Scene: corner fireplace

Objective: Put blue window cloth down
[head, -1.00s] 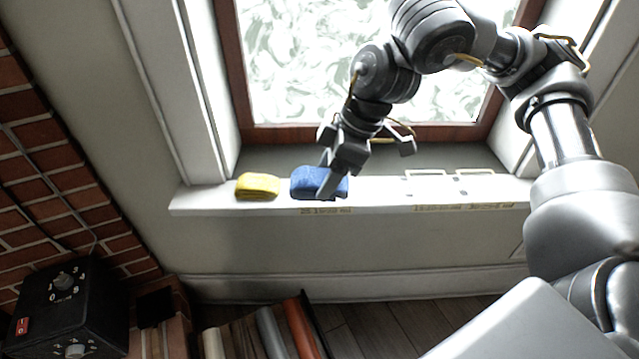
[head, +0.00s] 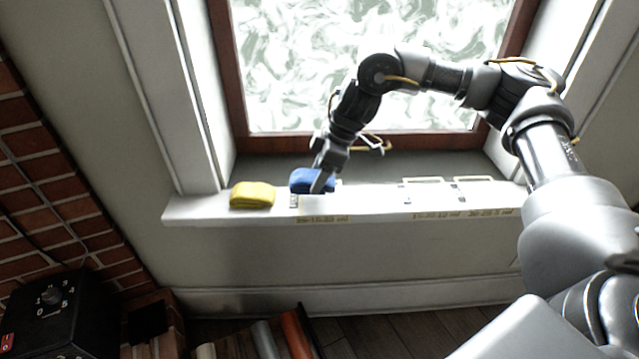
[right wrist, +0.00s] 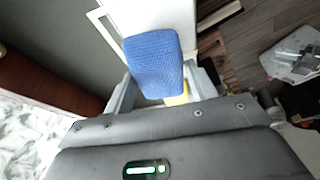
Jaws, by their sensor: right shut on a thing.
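The blue window cloth (head: 304,179) is a folded pad at the white window sill, to the right of a yellow cloth (head: 252,195). My right gripper (head: 318,184) is shut on the blue cloth, with one finger across its near right side. In the right wrist view the blue cloth (right wrist: 154,60) sits between the two fingers and hides part of the sill. I cannot tell whether the cloth touches the sill or is a little above it. My left gripper is not in view.
The white sill (head: 390,203) has printed labels along its front edge and pale frame outlines at the right. The window (head: 365,75) rises behind it. A black box with a dial (head: 55,318) and several rolls or books (head: 297,335) are below left.

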